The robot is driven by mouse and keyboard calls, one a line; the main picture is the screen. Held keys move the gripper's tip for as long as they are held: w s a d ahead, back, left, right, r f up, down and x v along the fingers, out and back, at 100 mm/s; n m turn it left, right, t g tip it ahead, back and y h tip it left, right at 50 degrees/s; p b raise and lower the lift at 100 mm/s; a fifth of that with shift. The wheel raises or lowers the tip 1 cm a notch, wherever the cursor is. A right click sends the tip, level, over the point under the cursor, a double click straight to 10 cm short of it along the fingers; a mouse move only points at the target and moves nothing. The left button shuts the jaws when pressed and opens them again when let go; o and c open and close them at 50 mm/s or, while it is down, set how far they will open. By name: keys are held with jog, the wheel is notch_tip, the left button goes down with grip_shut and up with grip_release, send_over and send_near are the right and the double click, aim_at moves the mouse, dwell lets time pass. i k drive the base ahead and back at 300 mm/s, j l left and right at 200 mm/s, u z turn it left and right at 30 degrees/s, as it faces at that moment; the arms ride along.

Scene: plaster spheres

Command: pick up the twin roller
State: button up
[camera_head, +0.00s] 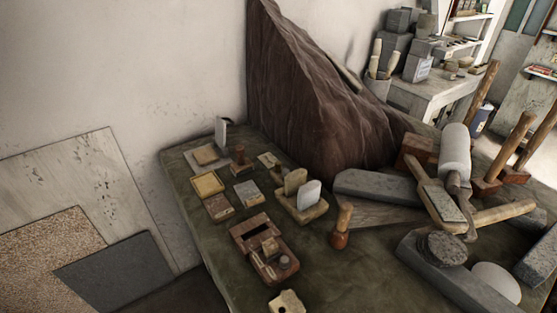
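No part of my gripper shows in the head view. A small wooden piece with two rounded, roller-like parts standing side by side, one tan and one pale grey, sits near the middle of the table; it looks most like the twin roller (301,204), though I cannot be sure. It appears to rest on the table top (330,285) with nothing on it. A single large pale roller (455,150) with a grey handle lies among tools at the right.
A wooden-handled stamp (341,226) stands just right of the piece, and a long grey stone block (376,187) lies behind. A wooden box (257,235) and several small blocks are to the left. Dark cloth (310,110) drapes behind. Mallets and stones crowd the right.

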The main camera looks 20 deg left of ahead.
aim_at(243, 166)
jog(key=i+j+z, duration=0.1)
jog(key=j+z, duration=0.25)
jog(key=j, duration=0.15)
jog(key=j+z, duration=0.3)
jog(key=j, duration=0.2)
jog(key=j+z, duration=0.15)
jog(key=j, duration=0.5)
jog(key=j+z, duration=0.2)
jog(key=j, duration=0.4)
jog(key=k+j+z, duration=0.15)
jog(key=j, duration=0.5)
